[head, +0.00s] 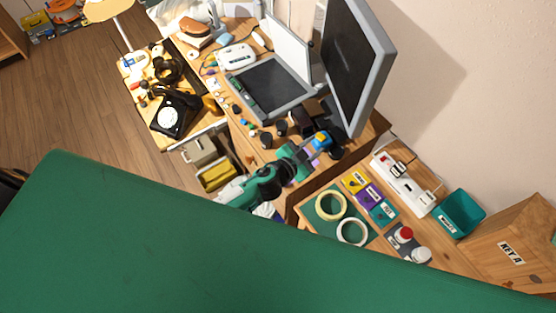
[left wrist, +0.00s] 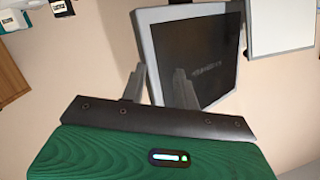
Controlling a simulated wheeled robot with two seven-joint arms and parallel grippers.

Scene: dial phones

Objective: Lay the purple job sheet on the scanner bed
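The scanner (head: 270,82) stands on the desk with its white lid (head: 287,45) raised and its dark glass bed bare. A small purple card (head: 373,194) lies between a yellow card and a teal card on the right; I cannot tell whether it is the job sheet. Small purple patches show beside my left gripper (head: 318,145), which is over the desk in front of the monitor, right of and nearer than the scanner. In the left wrist view, the left gripper's fingers (left wrist: 160,88) are apart with nothing visible between them. My right gripper is out of view.
The monitor (head: 357,62) rises beside the scanner. A black dial phone (head: 175,113) is on the left. Tape rings (head: 331,206), a power strip (head: 402,184), a teal bin (head: 459,213) and a wooden key box (head: 515,245) are on the right. Small items crowd the scanner's near side.

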